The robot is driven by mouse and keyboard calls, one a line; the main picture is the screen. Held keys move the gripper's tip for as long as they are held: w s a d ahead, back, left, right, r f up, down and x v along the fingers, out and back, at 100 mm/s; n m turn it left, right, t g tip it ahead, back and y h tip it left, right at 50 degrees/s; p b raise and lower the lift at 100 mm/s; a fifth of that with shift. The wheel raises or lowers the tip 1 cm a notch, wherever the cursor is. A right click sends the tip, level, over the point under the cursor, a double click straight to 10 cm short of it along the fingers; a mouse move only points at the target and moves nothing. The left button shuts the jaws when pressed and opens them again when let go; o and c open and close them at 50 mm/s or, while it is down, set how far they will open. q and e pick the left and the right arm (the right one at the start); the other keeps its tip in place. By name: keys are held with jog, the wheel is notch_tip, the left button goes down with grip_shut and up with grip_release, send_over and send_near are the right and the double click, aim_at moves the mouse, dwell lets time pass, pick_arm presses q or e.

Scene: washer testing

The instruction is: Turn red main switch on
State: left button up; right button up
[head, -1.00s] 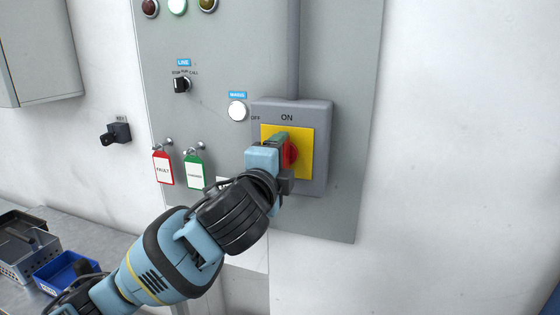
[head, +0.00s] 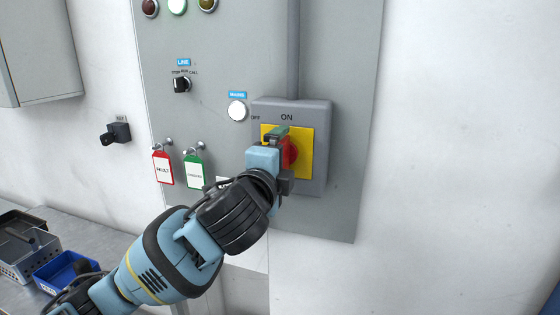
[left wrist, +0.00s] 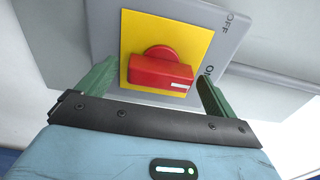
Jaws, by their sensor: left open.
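The red main switch (head: 290,152) is a rotary knob on a yellow plate (head: 305,157) fixed to a grey box (head: 318,112). ON is printed above the plate and OFF at its upper left. In the left wrist view the red knob (left wrist: 160,72) shows clearly, its white-marked end toward the ON label. My left gripper (head: 282,157) is in front of the plate and covers part of the knob in the head view. Its green fingers are open, one on each side of the knob, with visible gaps in the left wrist view (left wrist: 155,92). My right gripper is not in view.
The grey panel (head: 345,200) also carries a LINE selector (head: 181,85), a white MAINS lamp (head: 237,111), a red tag (head: 163,168) and a green tag (head: 194,172). A blue bin (head: 62,272) is at lower left. The wall at right is bare.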

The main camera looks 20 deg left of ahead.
pick_arm(q)
jog(key=shift+s, duration=0.1)
jog(key=s, duration=0.7)
jog(key=shift+s+a, duration=0.15)
jog(key=shift+s, duration=0.2)
jog(key=shift+f, duration=0.1)
notch_tip(320, 180, down, 32)
jog(key=s+d+n+g+h, duration=0.1)
jog(key=s+n+g+h, duration=0.15)
jog(key=n+g, duration=0.4)
jog(key=s+a+f+n+g, duration=0.1)
jog(key=s+a+f+n, duration=0.2)
jog(key=s+f, duration=0.8)
jog(key=s+a+f+n+g+y, duration=0.1)
jog(key=s+a+f+n, duration=0.2)
jog(key=s+f+n, duration=0.4)
jog(key=s+f, duration=0.4)
jog(key=shift+f, duration=0.25)
